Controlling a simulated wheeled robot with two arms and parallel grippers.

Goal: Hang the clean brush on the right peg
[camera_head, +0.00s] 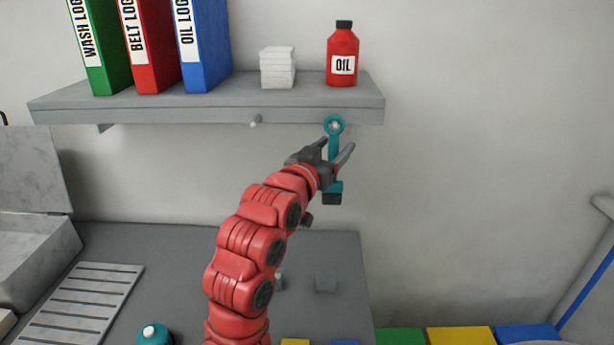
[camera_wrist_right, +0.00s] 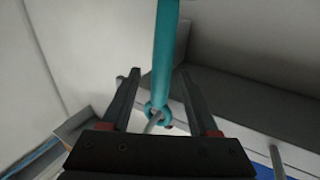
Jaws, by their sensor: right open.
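The teal brush (camera_head: 334,180) hangs upright at the right end of the shelf front, its ring around the right peg (camera_head: 335,125) and its dark head at the bottom. My right gripper (camera_head: 338,145) is open, with its fingers on either side of the brush handle. In the right wrist view, the teal handle (camera_wrist_right: 167,50) runs between the open fingers (camera_wrist_right: 158,76), and the grey peg (camera_wrist_right: 153,122) passes through the ring. Whether a finger touches the handle I cannot tell. The left peg (camera_head: 255,121) is bare. My left gripper is out of view.
The grey shelf (camera_head: 200,108) holds binders (camera_head: 205,45), a white stack (camera_head: 278,67) and a red oil bottle (camera_head: 342,55). Below are a counter (camera_head: 180,265), a slatted rack (camera_head: 85,300) and a teal bottle (camera_head: 153,336). The wall right of the brush is clear.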

